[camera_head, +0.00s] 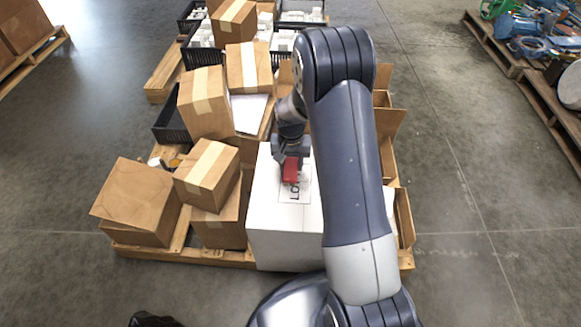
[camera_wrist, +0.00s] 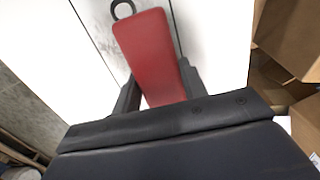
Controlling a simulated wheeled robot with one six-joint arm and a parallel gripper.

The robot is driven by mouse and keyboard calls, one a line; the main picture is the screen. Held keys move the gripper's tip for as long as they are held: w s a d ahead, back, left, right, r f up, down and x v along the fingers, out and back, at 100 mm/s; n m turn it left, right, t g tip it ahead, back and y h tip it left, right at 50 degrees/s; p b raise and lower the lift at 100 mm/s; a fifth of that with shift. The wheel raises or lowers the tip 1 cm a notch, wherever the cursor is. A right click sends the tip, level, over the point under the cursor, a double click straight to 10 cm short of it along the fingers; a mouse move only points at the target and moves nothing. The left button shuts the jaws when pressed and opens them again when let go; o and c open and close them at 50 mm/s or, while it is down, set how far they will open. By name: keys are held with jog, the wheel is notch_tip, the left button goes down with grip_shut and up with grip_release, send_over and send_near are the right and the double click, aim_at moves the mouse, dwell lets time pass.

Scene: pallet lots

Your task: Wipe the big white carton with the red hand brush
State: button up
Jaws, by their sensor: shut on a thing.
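The big white carton (camera_head: 270,215) stands at the front of the pallet, with dark print on its top. Its right side is partly hidden behind my arm. The red hand brush (camera_head: 290,170) is over the carton's top, in my gripper (camera_head: 291,158). In the wrist view the brush (camera_wrist: 150,55) lies between the two dark fingers of my gripper (camera_wrist: 158,92), which are shut on it. Its ring end points away from the gripper. The white carton (camera_wrist: 215,35) fills the area behind the brush. I cannot tell whether the brush touches the carton.
Brown cartons (camera_head: 205,175) stand left of the white carton and stack up behind it. Open brown boxes (camera_head: 403,215) are on the right. A wooden pallet (camera_head: 180,255) lies under them. Black crates (camera_head: 170,127) stand farther back. Grey floor (camera_head: 450,190) is clear on the right.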

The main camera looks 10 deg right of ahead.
jog(key=shift+w+d, duration=0.3)
jog(key=shift+w, duration=0.55)
jog(key=shift+w+d, duration=0.25)
jog(key=shift+w, duration=0.6)
jog(key=shift+r, duration=0.1)
jog(key=shift+r+p, duration=2.3)
jog(key=shift+r, duration=0.7)
jog(key=shift+r+p, duration=1.1)
jog(key=shift+r, duration=0.45)
jog(key=shift+f, duration=0.1)
